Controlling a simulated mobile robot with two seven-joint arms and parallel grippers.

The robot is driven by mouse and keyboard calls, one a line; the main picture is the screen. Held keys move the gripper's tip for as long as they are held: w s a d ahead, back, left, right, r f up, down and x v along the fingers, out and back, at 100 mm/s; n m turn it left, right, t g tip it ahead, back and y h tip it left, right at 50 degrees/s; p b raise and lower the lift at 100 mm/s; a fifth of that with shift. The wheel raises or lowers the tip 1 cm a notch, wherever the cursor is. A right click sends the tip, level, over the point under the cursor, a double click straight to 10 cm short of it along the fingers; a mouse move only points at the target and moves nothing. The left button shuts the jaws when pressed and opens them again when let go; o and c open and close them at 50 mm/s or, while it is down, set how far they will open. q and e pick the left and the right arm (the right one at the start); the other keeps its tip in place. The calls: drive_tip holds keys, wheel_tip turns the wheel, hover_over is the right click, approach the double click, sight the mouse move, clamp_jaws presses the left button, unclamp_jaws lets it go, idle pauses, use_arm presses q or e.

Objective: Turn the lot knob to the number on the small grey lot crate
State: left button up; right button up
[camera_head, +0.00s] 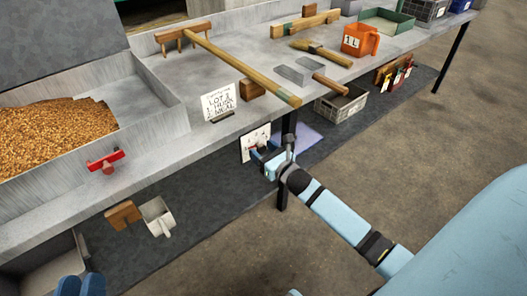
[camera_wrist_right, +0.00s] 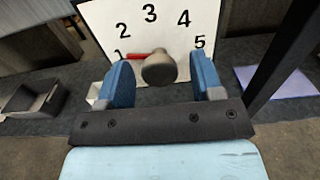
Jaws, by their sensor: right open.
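The lot knob (camera_wrist_right: 158,68) is a round grey-brown knob on a white dial plate (camera_wrist_right: 152,22) numbered 1 to 5. A red pointer (camera_wrist_right: 138,55) shows at its left, toward the 1. My right gripper (camera_head: 268,160) is at the dial below the bench edge. Its blue fingers stand apart on either side of the knob, with gaps visible. A small grey crate (camera_head: 341,105) with white markings sits beneath the bench; its number is too small to read. Part of my left gripper (camera_head: 80,285) shows at the bottom left; its opening is unclear.
A sign (camera_head: 219,102) with lot writing stands on the bench. A long wooden tool (camera_head: 240,66) lies across it, one end over the edge. A grain tray (camera_head: 50,130) is at left. A dark table leg (camera_wrist_right: 285,60) stands right of the dial. Floor at right is clear.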

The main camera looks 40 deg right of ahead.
drive_tip(key=c, duration=0.9)
